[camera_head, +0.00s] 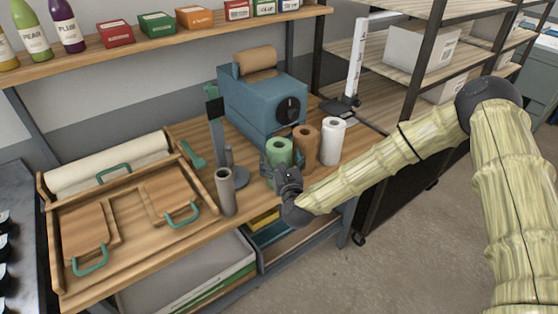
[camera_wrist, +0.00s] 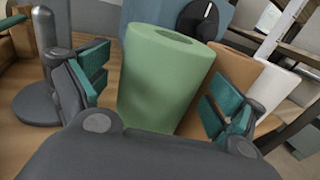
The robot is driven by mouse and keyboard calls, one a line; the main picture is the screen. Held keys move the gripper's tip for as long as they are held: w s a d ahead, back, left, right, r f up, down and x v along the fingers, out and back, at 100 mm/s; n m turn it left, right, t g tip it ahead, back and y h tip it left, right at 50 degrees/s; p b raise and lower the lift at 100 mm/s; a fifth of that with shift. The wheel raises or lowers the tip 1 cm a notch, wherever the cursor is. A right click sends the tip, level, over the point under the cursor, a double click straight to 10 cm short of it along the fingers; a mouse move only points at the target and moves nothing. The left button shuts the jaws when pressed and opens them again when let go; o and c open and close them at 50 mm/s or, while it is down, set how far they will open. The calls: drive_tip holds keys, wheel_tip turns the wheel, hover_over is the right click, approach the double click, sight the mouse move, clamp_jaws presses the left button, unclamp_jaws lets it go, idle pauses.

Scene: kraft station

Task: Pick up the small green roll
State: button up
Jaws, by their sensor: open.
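The small green roll (camera_head: 279,152) stands upright on the wooden bench, in front of the blue machine. It also shows large in the wrist view (camera_wrist: 163,80), with a hole in its top. My gripper (camera_wrist: 155,95) is open, with one teal-padded finger to the left of the green roll and the other to its right. There is a gap on the left side; the right finger is close to the roll, and I cannot tell whether it touches. In the head view my gripper (camera_head: 283,170) hides the roll's lower part.
A brown roll (camera_head: 305,144) and a white roll (camera_head: 332,140) stand close on the right. A grey-brown tube (camera_head: 226,192) and a grey stand (camera_head: 236,176) are on the left. The blue machine (camera_head: 261,102) is behind. The bench's front edge is near.

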drive_tip(key=shift+x, duration=0.9)
drive_tip(key=c, duration=1.2)
drive_tip(key=shift+c, duration=1.3)
drive_tip(key=shift+r, duration=0.15)
